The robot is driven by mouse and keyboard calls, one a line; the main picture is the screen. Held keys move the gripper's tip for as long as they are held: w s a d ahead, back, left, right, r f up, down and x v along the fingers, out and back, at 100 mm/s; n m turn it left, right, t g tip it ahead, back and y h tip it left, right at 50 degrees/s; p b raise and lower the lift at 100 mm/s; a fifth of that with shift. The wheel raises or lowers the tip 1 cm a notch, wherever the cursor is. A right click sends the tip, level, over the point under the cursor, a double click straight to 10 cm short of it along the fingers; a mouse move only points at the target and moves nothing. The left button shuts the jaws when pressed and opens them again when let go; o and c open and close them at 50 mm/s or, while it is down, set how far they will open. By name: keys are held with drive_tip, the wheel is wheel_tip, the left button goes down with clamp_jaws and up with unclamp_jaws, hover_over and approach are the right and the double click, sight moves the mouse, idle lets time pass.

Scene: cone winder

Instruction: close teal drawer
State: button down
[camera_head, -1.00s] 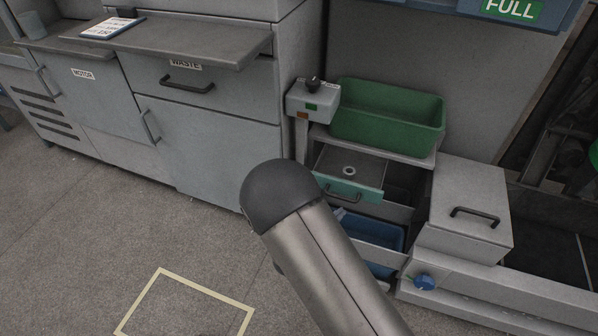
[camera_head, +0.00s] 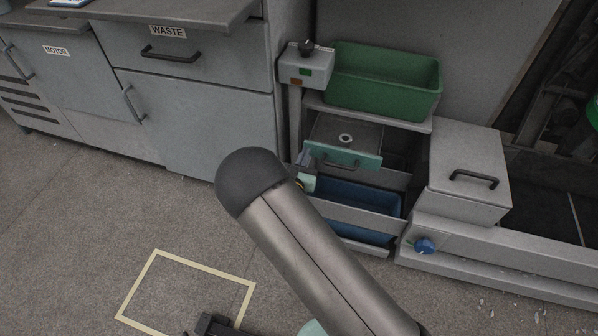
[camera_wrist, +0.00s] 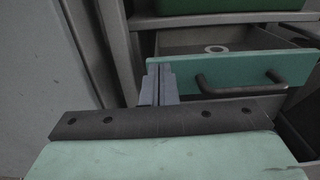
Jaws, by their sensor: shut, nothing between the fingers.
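The teal drawer (camera_head: 365,161) is pulled open under the green bin in the head view. Its teal front has a dark bar handle, and a small pale ring (camera_head: 345,138) lies inside. In the wrist view the teal front (camera_wrist: 225,72) spans the upper right, with its handle (camera_wrist: 240,88) to the right of my gripper. My gripper (camera_wrist: 158,75) is shut and empty, with its fingertips at the left end of the teal front. I cannot tell whether they touch it. In the head view my arm hides most of the gripper; its tips (camera_head: 303,158) show beside the drawer's left edge.
A green bin (camera_head: 380,85) sits above the drawer. A control box (camera_head: 306,68) stands at its left. An open lower compartment holds a blue bin (camera_head: 355,208). A grey lidded box (camera_head: 467,175) is at the right. The floor at the left is clear, with a yellow outline (camera_head: 140,283).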

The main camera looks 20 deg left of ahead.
drive_tip(key=shift+w+a, duration=0.15)
drive_tip(key=shift+w, duration=0.85)
drive_tip(key=b, duration=0.3)
hover_over(316, 136)
drive_tip(key=shift+p, duration=0.3)
